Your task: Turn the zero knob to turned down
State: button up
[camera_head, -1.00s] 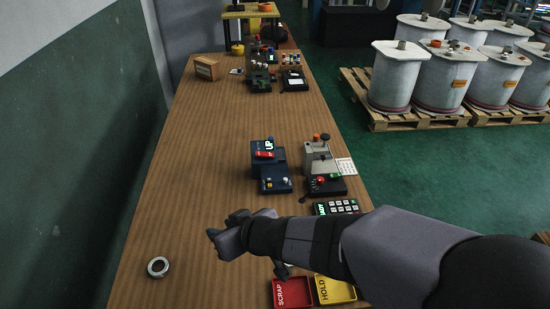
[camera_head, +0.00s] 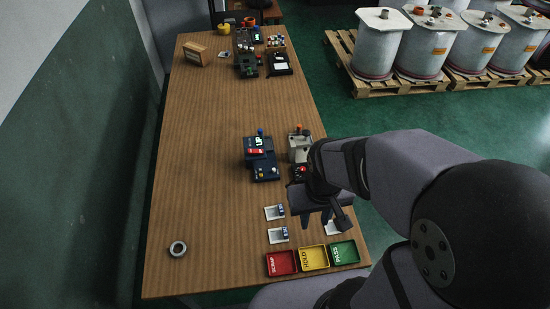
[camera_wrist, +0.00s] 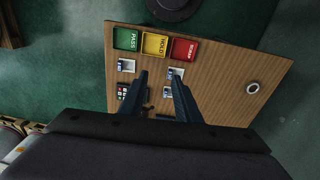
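A grey gauge-like device (camera_head: 298,145) with an orange top stands near the right edge of the bench. A small red knob (camera_head: 300,169) shows low on its front, partly hidden behind my arm. No lettering on it is readable, so I cannot tell if it is the zero knob. My gripper (camera_head: 337,216) hangs over the bench's right side, nearer the camera than the device. In the wrist view my gripper (camera_wrist: 160,78) has its two fingers apart with nothing between them. The grey device is not clearly visible in the wrist view.
A blue device (camera_head: 262,158) with an "UP" label stands left of the grey one. Red (camera_head: 281,263), yellow (camera_head: 313,257) and green (camera_head: 343,252) trays line the near edge. A metal ring (camera_head: 178,248) lies at left. The bench's left middle is clear.

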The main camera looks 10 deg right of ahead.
notch_tip(320, 180, up, 2)
jog(key=s+p, duration=0.1)
jog(key=n+t+y+b, duration=0.2)
jog(key=n+t+b, duration=0.15)
jog(key=b, duration=1.65)
send_near(274, 170)
jog(key=shift+m, duration=0.35)
jog(key=shift+p+x, duration=0.85)
jog(key=shift+x, duration=2.9)
grip_shut()
